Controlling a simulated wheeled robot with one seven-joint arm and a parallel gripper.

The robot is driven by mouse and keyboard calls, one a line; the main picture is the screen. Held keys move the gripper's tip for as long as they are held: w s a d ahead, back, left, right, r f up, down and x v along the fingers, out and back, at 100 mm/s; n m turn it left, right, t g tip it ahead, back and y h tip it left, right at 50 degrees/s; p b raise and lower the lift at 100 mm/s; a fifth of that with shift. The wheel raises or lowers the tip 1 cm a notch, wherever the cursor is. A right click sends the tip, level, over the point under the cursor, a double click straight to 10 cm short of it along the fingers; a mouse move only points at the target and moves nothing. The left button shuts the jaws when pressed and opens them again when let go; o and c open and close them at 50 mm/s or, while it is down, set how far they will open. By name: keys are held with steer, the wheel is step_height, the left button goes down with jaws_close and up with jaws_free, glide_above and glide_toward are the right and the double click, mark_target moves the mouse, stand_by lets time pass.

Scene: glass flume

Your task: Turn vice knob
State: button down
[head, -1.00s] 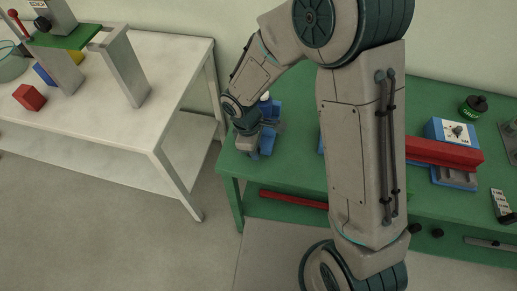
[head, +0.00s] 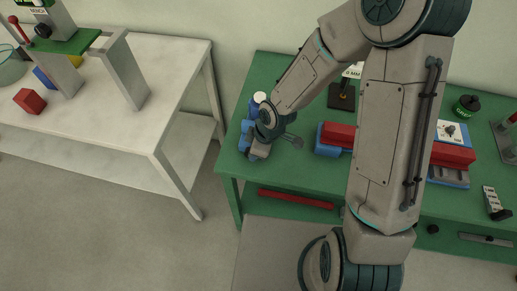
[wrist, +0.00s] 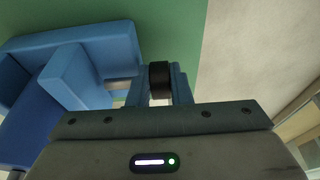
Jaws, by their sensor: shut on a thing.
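The blue vice (head: 246,134) stands on the left end of the green bench, partly hidden behind my wrist in the head view. In the wrist view the vice's blue body (wrist: 75,70) fills the left side. A black knob (wrist: 160,76) sits between the two blue fingers of my gripper (wrist: 161,88). The gripper is shut on the knob. In the head view my gripper (head: 257,152) is low beside the vice, and its fingertips and the knob cannot be made out there.
On the green bench (head: 290,178), a red and blue object (head: 338,136) lies right of my gripper, and a white-capped thing (head: 259,97) stands behind the vice. A white table (head: 130,122) with a red block (head: 29,101) stands left, across a gap.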

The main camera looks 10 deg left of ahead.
steer(key=shift+a, duration=0.1)
steer(key=c, duration=1.3)
jaws_free()
steer(key=shift+p+v, duration=2.65)
steer(key=shift+v, duration=1.4)
steer(key=shift+s, duration=0.1)
